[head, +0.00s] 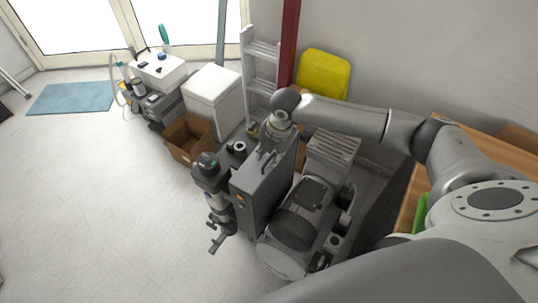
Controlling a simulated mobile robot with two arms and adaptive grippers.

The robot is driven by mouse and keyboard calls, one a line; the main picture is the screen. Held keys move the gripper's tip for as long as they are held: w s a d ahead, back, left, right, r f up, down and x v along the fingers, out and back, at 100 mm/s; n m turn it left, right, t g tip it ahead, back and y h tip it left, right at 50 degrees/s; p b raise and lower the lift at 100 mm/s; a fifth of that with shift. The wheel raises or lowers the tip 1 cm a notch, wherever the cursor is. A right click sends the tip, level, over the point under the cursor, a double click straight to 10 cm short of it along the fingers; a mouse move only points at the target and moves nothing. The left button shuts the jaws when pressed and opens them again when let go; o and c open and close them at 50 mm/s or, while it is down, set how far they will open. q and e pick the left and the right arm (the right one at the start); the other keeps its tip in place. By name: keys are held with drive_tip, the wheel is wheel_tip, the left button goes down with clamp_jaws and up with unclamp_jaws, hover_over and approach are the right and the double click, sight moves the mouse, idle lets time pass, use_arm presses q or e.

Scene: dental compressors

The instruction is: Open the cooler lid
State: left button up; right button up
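The cooler (213,91) is a white box with its lid down, standing against the wall side left of the ladder. My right arm reaches in from the right, and its gripper (267,158) points down over the grey compressor cabinet, to the right of and nearer than the cooler. Its small fingers look apart, with nothing seen between them. It is clear of the cooler. My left gripper is not in view.
An open cardboard box (189,139) stands in front of the cooler. A ladder (262,68) leans behind it. Compressor machinery (297,226) fills the near middle. Another white box (158,72) with items on top is farther left. The floor (95,190) at left is clear.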

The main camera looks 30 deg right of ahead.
drive_tip(key=shift+a+f, duration=0.1)
drive_tip(key=shift+f, duration=0.4)
clamp_jaws()
